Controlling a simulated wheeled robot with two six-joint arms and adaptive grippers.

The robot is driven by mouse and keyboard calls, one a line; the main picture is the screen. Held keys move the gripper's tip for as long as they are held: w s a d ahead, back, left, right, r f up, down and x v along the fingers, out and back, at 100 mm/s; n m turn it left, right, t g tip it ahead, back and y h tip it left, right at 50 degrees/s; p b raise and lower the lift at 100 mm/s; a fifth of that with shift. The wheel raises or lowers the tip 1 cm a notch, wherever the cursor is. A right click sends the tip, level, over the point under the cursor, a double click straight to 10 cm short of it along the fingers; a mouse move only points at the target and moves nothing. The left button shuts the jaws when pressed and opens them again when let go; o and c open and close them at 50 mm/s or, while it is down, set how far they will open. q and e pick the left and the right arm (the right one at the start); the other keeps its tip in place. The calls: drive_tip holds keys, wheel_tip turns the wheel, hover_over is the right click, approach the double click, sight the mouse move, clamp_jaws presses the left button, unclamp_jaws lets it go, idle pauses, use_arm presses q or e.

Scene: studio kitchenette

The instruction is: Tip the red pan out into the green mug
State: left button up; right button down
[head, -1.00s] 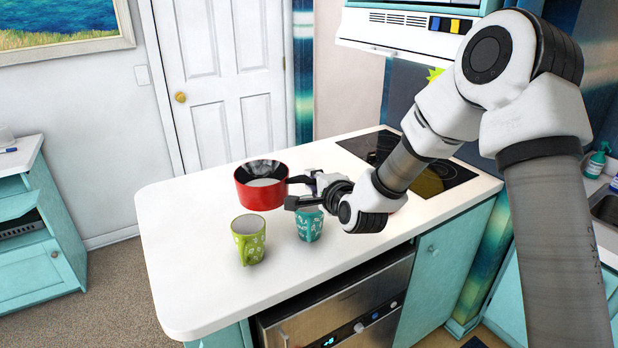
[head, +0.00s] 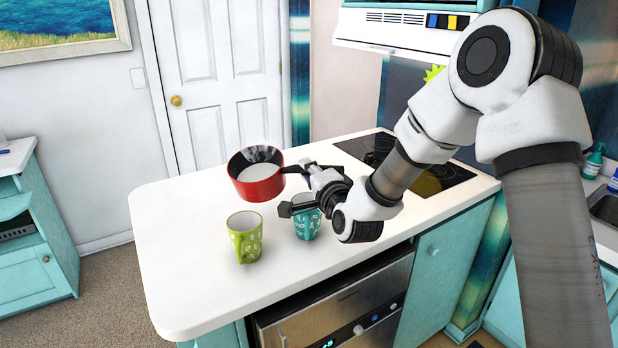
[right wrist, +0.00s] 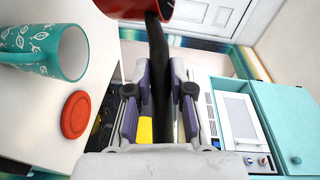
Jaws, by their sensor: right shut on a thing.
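The red pan (head: 258,188) has pale contents and a black handle; in the head view it is behind the green mug. My right gripper (right wrist: 160,98) is shut on the handle, which runs up between its fingers in the right wrist view. The pan's red side (right wrist: 120,8) shows at the top there. The pan seems held a little above the counter. The green mug (head: 243,243), with a pale pattern, stands upright and apart from the pan. My left gripper is not in view.
A teal patterned mug (head: 306,228) stands close by my right gripper, right of the green mug. A red disc (right wrist: 75,115) lies on the white counter (head: 185,250). The dark hob (head: 375,146) is at the back right. The counter's left part is clear.

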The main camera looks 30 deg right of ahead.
drive_tip(key=s+a+f+n+t+y+b, duration=0.2)
drive_tip(key=n+y+b, duration=0.4)
drive_tip(key=n+b, duration=0.4)
drive_tip(key=s+a+f+n+t+y+b, duration=0.2)
drive_tip(key=n+t+y+b, duration=0.3)
drive_tip(key=n+b, duration=0.5)
drive_tip(key=shift+s+a+y+b, duration=0.15)
drive_tip(key=shift+a+y+b, duration=0.7)
drive_tip(key=shift+b, duration=3.2)
idle(1.3)
drive_tip(key=shift+d+n+y, duration=0.25)
drive_tip(key=shift+d+n, duration=0.05)
idle(0.4)
